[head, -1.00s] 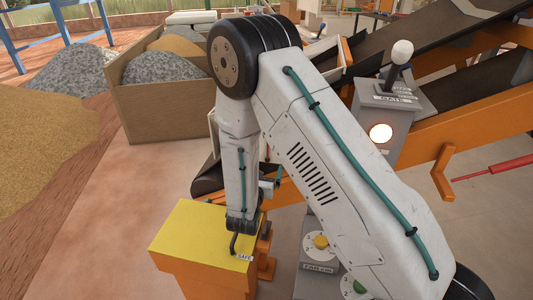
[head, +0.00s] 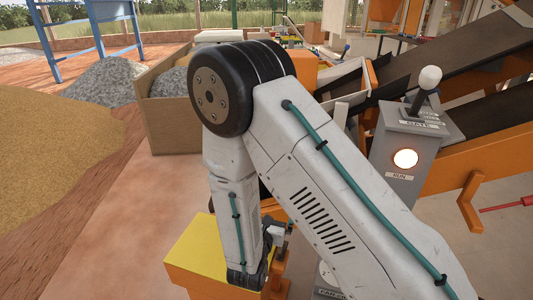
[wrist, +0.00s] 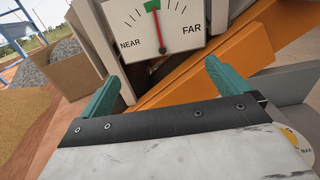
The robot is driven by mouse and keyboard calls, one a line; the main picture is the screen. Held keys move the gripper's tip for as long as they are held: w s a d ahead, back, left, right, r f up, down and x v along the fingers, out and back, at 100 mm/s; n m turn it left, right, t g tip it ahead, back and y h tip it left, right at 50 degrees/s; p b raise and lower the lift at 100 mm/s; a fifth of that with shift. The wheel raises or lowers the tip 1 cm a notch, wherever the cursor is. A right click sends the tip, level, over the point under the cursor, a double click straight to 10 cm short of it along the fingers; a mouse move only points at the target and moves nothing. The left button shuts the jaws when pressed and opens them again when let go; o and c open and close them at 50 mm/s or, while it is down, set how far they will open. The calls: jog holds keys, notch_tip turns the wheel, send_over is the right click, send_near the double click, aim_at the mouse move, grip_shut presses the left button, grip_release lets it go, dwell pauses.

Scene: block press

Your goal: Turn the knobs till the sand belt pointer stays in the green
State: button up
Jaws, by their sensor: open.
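The sand belt gauge (wrist: 185,28) is at the top of the wrist view, with NEAR on its left and FAR on its right. Its thin red pointer (wrist: 158,25) leans slightly left of upright, its upper end at the green band (wrist: 152,6). My gripper (wrist: 162,70) is open and empty, one teal finger at each side, below the gauge. A yellow knob (wrist: 289,138) marked MAX shows at the right edge of the wrist view, beside my wrist. In the head view my arm hides most of the knob dials; part of a white dial (head: 325,276) shows.
A yellow-topped orange box (head: 200,243) stands beside my wrist in the head view. A grey post with a lever (head: 428,82) and a lit lamp (head: 405,159) stands right of my arm. Conveyor belts are behind; sand (head: 60,150) and gravel heaps lie left.

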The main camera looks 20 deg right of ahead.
jog(key=s+d+r+m+g+h, duration=0.2)
jog(key=s+d+r+m+g, duration=0.35)
jog(key=s+m+g, duration=0.25)
jog(key=s+d+r+m+g+h, duration=0.1)
jog(key=s+d+r+m+g, duration=0.4)
jog(key=s+d+m+g, duration=0.3)
jog(key=s+a+r+m+t+y, duration=0.1)
jog(key=s+a+r+m+y, duration=0.1)
jog(key=s+r+m+y, duration=0.4)
jog(key=s+a+r+m+t+y, duration=0.1)
jog(key=s+a+r+m+y, duration=0.2)
jog(key=s+r+m+y, duration=0.3)
notch_tip(320, 180, up, 3)
jog(key=shift+s+f+m+y, duration=0.15)
jog(key=shift+s+m+y, duration=0.3)
jog(key=shift+m, duration=0.25)
dwell(0.8)
